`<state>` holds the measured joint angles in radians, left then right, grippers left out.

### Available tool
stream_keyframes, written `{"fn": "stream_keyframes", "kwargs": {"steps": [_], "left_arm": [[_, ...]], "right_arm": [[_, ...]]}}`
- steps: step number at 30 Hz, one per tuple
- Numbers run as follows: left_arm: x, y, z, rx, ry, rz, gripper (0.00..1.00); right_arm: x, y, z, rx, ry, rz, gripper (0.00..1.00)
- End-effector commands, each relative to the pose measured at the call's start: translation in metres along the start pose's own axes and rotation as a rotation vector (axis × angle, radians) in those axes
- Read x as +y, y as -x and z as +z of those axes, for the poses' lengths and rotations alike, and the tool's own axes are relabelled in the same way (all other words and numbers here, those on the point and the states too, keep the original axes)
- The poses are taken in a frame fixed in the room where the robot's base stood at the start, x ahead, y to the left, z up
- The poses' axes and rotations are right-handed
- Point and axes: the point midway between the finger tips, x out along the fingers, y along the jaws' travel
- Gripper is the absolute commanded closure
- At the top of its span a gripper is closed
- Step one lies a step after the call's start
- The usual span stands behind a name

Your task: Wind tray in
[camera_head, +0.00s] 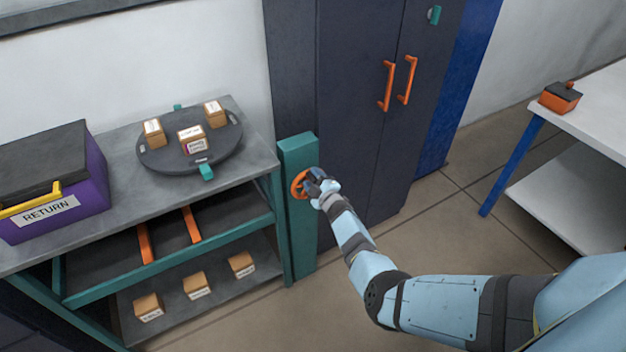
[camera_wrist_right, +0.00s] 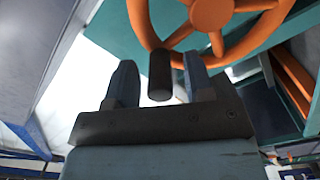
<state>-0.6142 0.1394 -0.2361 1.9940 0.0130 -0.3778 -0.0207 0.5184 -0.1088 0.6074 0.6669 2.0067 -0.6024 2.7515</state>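An orange handwheel (camera_head: 297,186) is mounted on a teal post (camera_head: 299,235) at the end of the shelf unit. My right gripper (camera_head: 318,185) is at this wheel. In the right wrist view, the wheel (camera_wrist_right: 212,14) shows above the gripper. A dark cylindrical crank handle (camera_wrist_right: 159,75) sits between the two fingers (camera_wrist_right: 160,85). Gaps show on both sides of the handle, so the gripper is open around it. A dark tray (camera_head: 110,259) with two orange strips is under the worktop, behind a teal rail. My left gripper is not in view.
A dark turntable (camera_head: 160,157) with several labelled boxes and a purple RETURN bin (camera_head: 85,190) stand on the worktop. Several boxes lie on the lower shelf (camera_head: 170,303). A dark cabinet (camera_head: 350,70) stands behind the wheel. A white table (camera_head: 600,110) is at right, with open floor between.

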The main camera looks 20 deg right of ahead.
Motion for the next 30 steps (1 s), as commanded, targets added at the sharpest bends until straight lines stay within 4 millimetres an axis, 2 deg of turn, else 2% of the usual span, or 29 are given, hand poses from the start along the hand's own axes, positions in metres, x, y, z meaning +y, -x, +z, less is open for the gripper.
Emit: {"fn": "stream_keyframes", "kwargs": {"steps": [7, 11, 14, 23, 27, 30], "left_arm": [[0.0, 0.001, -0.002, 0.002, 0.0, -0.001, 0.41], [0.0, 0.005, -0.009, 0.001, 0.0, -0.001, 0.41], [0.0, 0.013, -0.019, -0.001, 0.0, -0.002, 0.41], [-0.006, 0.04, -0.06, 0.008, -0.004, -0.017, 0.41], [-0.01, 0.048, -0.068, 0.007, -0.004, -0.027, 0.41], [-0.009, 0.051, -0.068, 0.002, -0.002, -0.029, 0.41]], "right_arm": [[0.0, 0.001, -0.001, 0.0, 0.0, 0.0, 0.52], [0.002, 0.008, -0.002, -0.001, -0.001, -0.001, 0.52], [0.004, 0.022, -0.003, -0.002, -0.001, -0.002, 0.52], [0.006, 0.089, -0.004, -0.003, 0.0, -0.003, 0.52], [0.004, 0.116, -0.003, -0.002, -0.001, -0.002, 0.52], [0.002, 0.128, -0.001, -0.002, -0.001, -0.001, 0.52]]}}
